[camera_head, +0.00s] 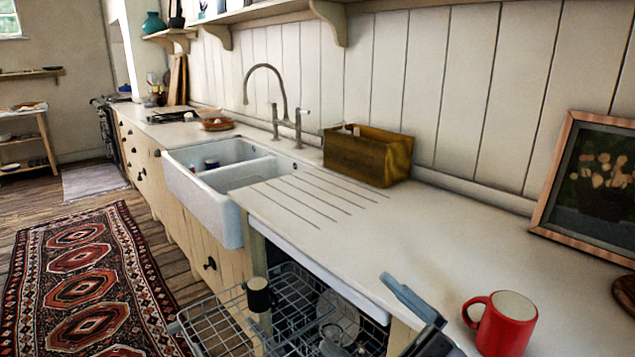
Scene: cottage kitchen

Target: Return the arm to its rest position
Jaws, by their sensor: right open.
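My right gripper (418,312) shows at the bottom edge, over the front edge of the counter (330,215). Its blue-grey finger points up and to the left, and its dark body is cut off by the frame. It is open, and I see nothing held in it. A red mug (507,325) stands upright on the counter just right of the gripper, apart from it, with its handle on the left. My left gripper is not in view.
The open dishwasher's wire rack (223,330) holds dishes below the counter, left of the gripper. A wooden box (368,155) stands by the wall. A framed picture (597,185) leans at right. A white double sink (207,180) lies left. The middle counter is clear.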

